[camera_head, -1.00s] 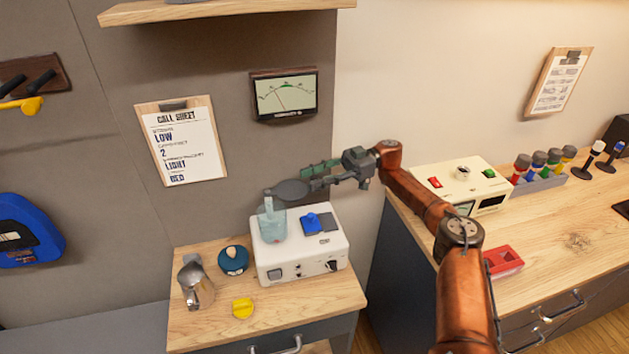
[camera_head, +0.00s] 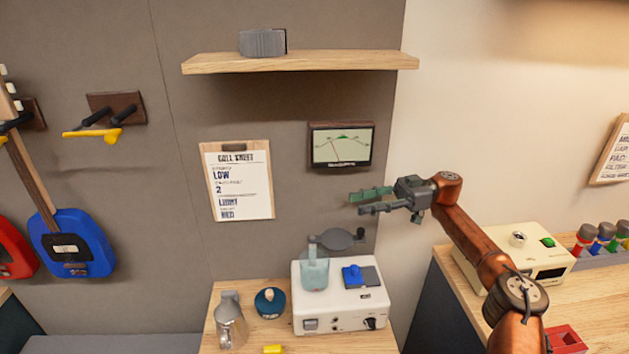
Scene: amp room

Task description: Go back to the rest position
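My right gripper (camera_head: 356,203) is at the end of the orange-brown arm that comes in from the lower right. Its two fingers point left with a gap between them, and I see nothing held in it. It is in mid-air in front of the grey wall, below the meter (camera_head: 342,147) and above the white device (camera_head: 338,318). My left gripper is not in view.
A clear blue-tinted vessel (camera_head: 315,272) stands on the white device. A metal jug (camera_head: 230,322) and a dark blue round item (camera_head: 270,302) stand beside it. A shelf (camera_head: 300,62) juts out above. A cream device (camera_head: 520,257) is on the right counter.

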